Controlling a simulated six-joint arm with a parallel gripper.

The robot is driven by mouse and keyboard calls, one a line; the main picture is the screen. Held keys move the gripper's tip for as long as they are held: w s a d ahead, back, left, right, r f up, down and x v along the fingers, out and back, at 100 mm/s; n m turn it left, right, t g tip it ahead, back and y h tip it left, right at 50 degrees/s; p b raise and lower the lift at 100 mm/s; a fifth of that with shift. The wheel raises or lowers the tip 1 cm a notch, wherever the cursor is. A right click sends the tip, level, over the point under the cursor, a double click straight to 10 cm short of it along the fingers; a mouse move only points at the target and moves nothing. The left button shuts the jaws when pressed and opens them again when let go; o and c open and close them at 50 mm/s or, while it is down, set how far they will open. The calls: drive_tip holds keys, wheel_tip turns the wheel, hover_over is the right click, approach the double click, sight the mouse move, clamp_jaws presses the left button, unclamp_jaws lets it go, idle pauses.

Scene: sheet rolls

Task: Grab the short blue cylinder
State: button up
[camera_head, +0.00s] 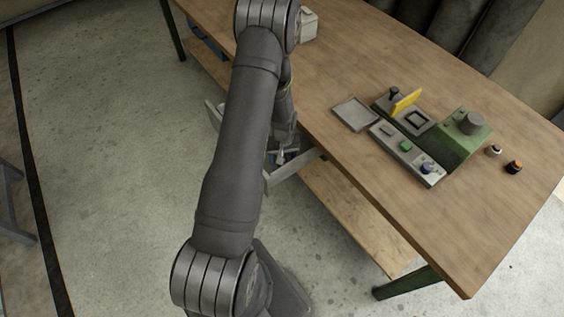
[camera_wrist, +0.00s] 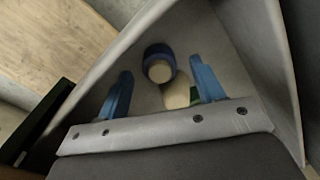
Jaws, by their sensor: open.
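A short blue cylinder (camera_wrist: 159,63) with a pale end face lies in a grey, straight-walled open container (camera_wrist: 225,60) in the wrist view. My gripper (camera_wrist: 162,84) is open, its two blue fingers apart. The cylinder shows between and slightly beyond the fingers in the picture; I see no grip on it. A pale rounded piece (camera_wrist: 177,95) lies just below the cylinder, partly hidden by my gripper, with a green part beside the right finger. In the head view an open grey drawer (camera_head: 292,171) shows under the table edge, mostly hidden by my arm.
The drawer walls stand close around my gripper. On the wooden table (camera_head: 370,60) are a green machine block (camera_head: 462,140), a grey control panel (camera_head: 408,152), a flat grey tray (camera_head: 354,114) and two small knobs at right. A lower wooden shelf (camera_head: 350,210) runs beneath.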

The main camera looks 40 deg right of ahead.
drive_tip(key=shift+f, duration=0.3)
drive_tip(key=shift+c, duration=0.2)
drive_tip(key=c, duration=1.1)
drive_tip(key=shift+r, duration=0.15)
